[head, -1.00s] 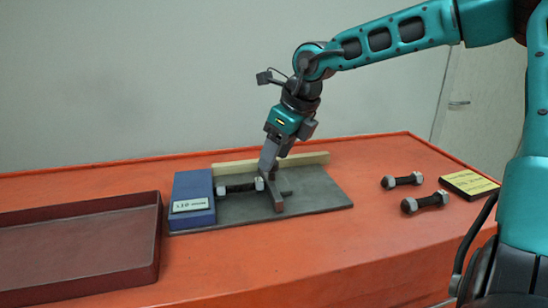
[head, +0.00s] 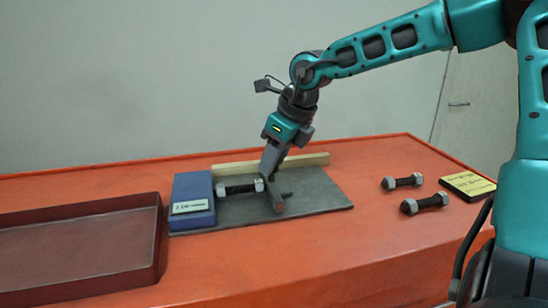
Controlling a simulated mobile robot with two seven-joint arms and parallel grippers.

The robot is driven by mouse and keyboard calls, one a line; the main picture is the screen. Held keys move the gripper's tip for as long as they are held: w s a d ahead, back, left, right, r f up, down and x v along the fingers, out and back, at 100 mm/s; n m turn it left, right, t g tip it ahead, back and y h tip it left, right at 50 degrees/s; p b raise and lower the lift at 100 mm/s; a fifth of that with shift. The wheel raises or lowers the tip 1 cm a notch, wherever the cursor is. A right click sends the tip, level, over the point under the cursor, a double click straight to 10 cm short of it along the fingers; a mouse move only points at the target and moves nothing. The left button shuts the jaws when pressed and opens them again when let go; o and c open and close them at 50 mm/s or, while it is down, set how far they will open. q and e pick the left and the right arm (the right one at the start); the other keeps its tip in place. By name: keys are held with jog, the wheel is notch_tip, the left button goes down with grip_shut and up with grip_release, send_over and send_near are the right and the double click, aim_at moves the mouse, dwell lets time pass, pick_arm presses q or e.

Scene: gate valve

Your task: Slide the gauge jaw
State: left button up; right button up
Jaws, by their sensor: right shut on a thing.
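The gauge jaw (head: 275,200) is a dark bar standing on the grey gauge plate (head: 318,196). My right gripper (head: 270,176) is shut on it from above and hides its upper part. A dark stud with pale nuts (head: 240,189) lies on the plate between the jaw and the blue block (head: 193,200) at the plate's left end. The stud's right nut is very close to the jaw; I cannot tell whether they touch. The block carries a pale label with lettering too small to read. My left gripper is not in view.
A dark red tray (head: 160,228) sits at the left of the orange table (head: 330,255). Two more studs (head: 403,182) (head: 424,204) and a yellow-topped block (head: 467,184) lie at the right. A pale wooden strip (head: 315,160) runs behind the plate.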

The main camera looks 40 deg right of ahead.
grip_shut()
jog(key=shift+d, duration=0.1)
jog(key=s+d, duration=0.1)
jog(key=d, duration=0.1)
jog(key=s+d+p, duration=0.1)
jog(key=d, duration=0.1)
jog(key=s+d, duration=0.1)
jog(key=d, duration=0.2)
jog(key=shift+s+r, duration=0.2)
jog(key=shift+s, duration=0.2)
jog(key=shift+d+f+p, duration=0.1)
jog(key=shift+d+p, duration=0.05)
jog(key=shift+p, duration=0.15)
jog(key=o, duration=1)
grip_release()
jog(key=shift+s+d, duration=0.1)
jog(key=shift+s, duration=0.1)
jog(key=shift+c, duration=0.2)
